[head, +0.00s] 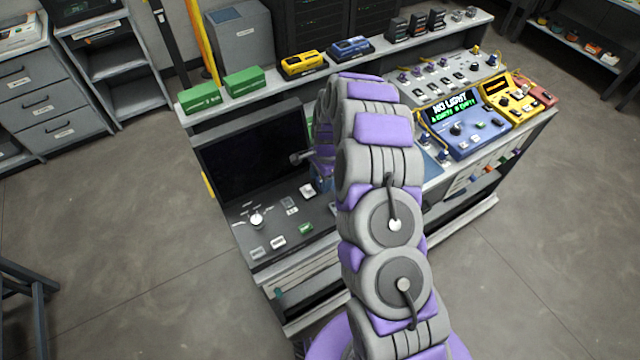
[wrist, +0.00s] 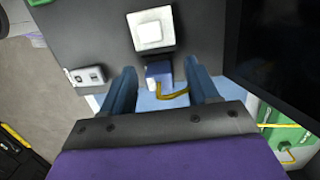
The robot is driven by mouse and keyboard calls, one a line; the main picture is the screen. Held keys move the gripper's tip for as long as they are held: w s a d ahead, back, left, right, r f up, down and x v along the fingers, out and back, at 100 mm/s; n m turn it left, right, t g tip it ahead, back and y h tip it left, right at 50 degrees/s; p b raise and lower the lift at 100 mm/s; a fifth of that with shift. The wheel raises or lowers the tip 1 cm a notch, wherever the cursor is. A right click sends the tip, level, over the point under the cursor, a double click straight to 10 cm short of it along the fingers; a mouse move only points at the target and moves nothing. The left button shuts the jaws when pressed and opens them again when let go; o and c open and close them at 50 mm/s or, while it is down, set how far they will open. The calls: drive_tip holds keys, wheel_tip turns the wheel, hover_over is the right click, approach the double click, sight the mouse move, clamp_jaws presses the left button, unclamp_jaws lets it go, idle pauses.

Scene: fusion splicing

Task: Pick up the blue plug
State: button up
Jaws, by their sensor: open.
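In the wrist view a small blue plug (wrist: 158,70) with a pale end and a yellow cable lies between the two blue fingers of my gripper (wrist: 163,82). The fingers are open, with a visible gap on each side of the plug. I cannot tell how far above or below the fingertips the plug sits. In the head view my own arm covers most of my gripper and hides the plug.
A white square button block (wrist: 150,30) stands just beyond the plug. A small grey switch plate (wrist: 87,75) is to the left. A dark screen (head: 253,150) rises beside the work area. A blue panel reading "NO LIGHT" (head: 470,128) is at the right.

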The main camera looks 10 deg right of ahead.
sight(319, 179)
drive_tip(key=shift+f, duration=0.3)
drive_tip(key=shift+r, duration=0.1)
drive_tip(key=c, duration=1)
drive_tip(key=shift+c, duration=0.2)
drive_tip(key=shift+r, duration=0.15)
drive_tip(key=shift+r, duration=0.65)
wheel_tip(319, 179, up, 2)
drive_tip(key=shift+r+p, duration=0.15)
drive_tip(key=shift+p, duration=0.25)
drive_tip(key=s+r+p, duration=0.1)
drive_tip(key=s, duration=1.5)
drive_tip(key=shift+d, duration=0.25)
